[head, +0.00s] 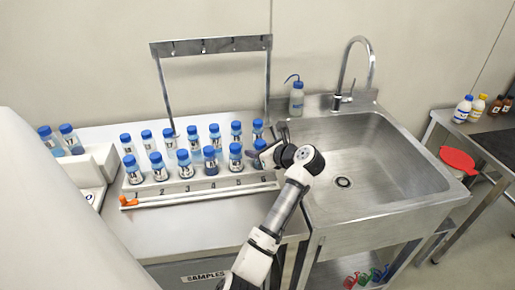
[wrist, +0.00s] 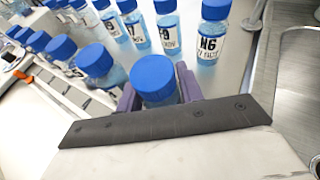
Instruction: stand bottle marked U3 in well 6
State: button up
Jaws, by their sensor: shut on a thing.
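My gripper (wrist: 157,92) is shut on a blue-capped bottle (wrist: 154,80), with a purple finger on each side of it. In the head view, my gripper (head: 261,157) is at the right end of the front row, behind the number 6. The held bottle's blue cap (head: 260,144) shows there. Its label is hidden, so I cannot read U3 on it. It looks about upright at well 6, but I cannot tell whether its base is seated. The white rack (head: 155,196) has numbers 1 to 6 along its front edge.
Several blue-capped bottles fill the front row left of my gripper; another row stands behind, including one labelled N6 (wrist: 210,38). A metal frame (head: 160,85) rises behind them. A wash bottle (head: 296,99) and the sink (head: 360,165) are to the right.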

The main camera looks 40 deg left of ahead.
jog(key=o, duration=1)
jog(key=shift+f, duration=0.1)
